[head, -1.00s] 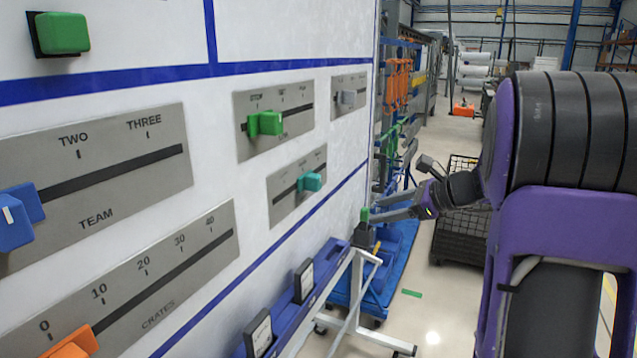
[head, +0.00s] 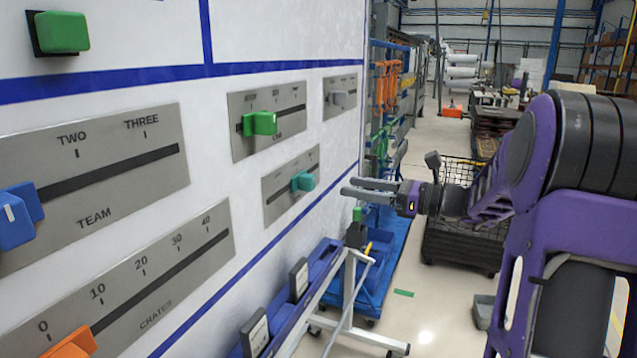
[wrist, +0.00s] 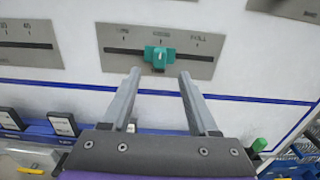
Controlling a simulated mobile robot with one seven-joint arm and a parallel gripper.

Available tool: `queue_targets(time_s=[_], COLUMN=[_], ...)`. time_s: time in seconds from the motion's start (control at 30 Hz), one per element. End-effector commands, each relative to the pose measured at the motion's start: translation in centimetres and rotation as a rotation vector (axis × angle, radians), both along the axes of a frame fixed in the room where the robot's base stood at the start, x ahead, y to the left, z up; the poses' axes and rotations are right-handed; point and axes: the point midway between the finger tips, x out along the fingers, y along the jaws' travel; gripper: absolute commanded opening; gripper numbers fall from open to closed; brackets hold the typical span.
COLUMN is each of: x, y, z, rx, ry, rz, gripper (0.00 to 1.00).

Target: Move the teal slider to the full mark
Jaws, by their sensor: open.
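The teal slider (head: 303,182) sits near the middle of its slot on a grey plate (head: 279,203) on the white wall board. In the wrist view the teal slider (wrist: 159,56) is close to the middle mark, and the right-hand mark (wrist: 198,38) seems to read FULL. My gripper (head: 357,187) is open and empty, to the right of the slider in the head view and apart from it. In the wrist view the two fingers of my gripper (wrist: 156,76) point at the board, one on each side of the slider's line and short of it.
Blue and orange sliders are nearer on the left. A blue ledge (head: 275,318) with framed gauges runs below the board. The air before the teal slider is clear.

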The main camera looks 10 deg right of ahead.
Motion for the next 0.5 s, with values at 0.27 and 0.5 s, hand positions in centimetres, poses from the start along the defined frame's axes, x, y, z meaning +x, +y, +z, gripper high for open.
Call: queue_targets(time_s=[0.27, 0.5], x=[3.4, 5.1], y=[4.8, 7.0], z=[-0.1, 0.0], rx=[-0.001, -0.001], ry=[0.000, 0.000], rz=[0.002, 0.001], gripper=[0.60, 0.60])
